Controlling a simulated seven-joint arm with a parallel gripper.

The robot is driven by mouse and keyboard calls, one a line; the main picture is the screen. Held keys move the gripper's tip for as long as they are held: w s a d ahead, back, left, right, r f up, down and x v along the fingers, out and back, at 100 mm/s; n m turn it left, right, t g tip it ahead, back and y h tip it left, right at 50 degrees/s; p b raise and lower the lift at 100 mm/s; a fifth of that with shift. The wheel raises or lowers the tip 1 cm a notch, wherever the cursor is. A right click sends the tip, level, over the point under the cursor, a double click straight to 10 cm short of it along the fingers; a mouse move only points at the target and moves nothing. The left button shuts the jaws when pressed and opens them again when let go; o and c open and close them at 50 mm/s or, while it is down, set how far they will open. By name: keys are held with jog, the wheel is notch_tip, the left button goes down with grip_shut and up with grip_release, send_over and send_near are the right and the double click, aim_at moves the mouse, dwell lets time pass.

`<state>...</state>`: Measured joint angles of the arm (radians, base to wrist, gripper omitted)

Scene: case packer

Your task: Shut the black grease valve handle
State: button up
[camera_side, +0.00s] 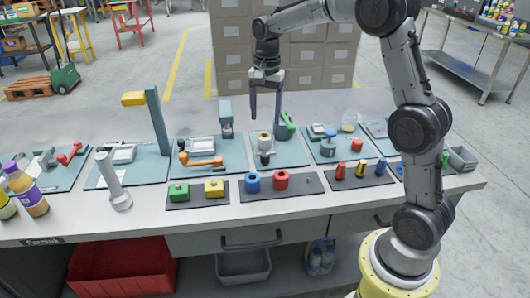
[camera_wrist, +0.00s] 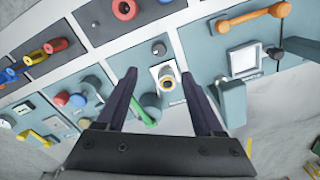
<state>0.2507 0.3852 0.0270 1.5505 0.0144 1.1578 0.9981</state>
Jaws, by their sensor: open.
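My gripper (camera_side: 266,108) is open and empty, pointing down above the centre teal panel. Its two dark fingers also show in the wrist view (camera_wrist: 161,76). Between and beyond them are a cylinder with a yellow rim (camera_wrist: 168,80), a black knob (camera_wrist: 158,48) and a green handle (camera_wrist: 145,114). The black knob also shows at the panel's front in the side view (camera_side: 265,158). A dark upright part (camera_wrist: 275,52) stands near the orange handle (camera_wrist: 250,18) on the neighbouring panel. I cannot tell which black part is the grease valve handle; no label is legible.
The orange handle's panel has a teal post (camera_side: 226,116). A tall teal post (camera_side: 157,122) with a yellow block rises further left. Blue (camera_side: 252,182) and red (camera_side: 281,180) knobs sit in front on a dark mat. Stacked cartons (camera_side: 330,55) stand behind the bench.

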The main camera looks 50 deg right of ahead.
aim_at(265, 154)
notch_tip(265, 154, down, 14)
jog(key=shift+w+r, duration=0.1)
dwell(0.5)
grip_shut()
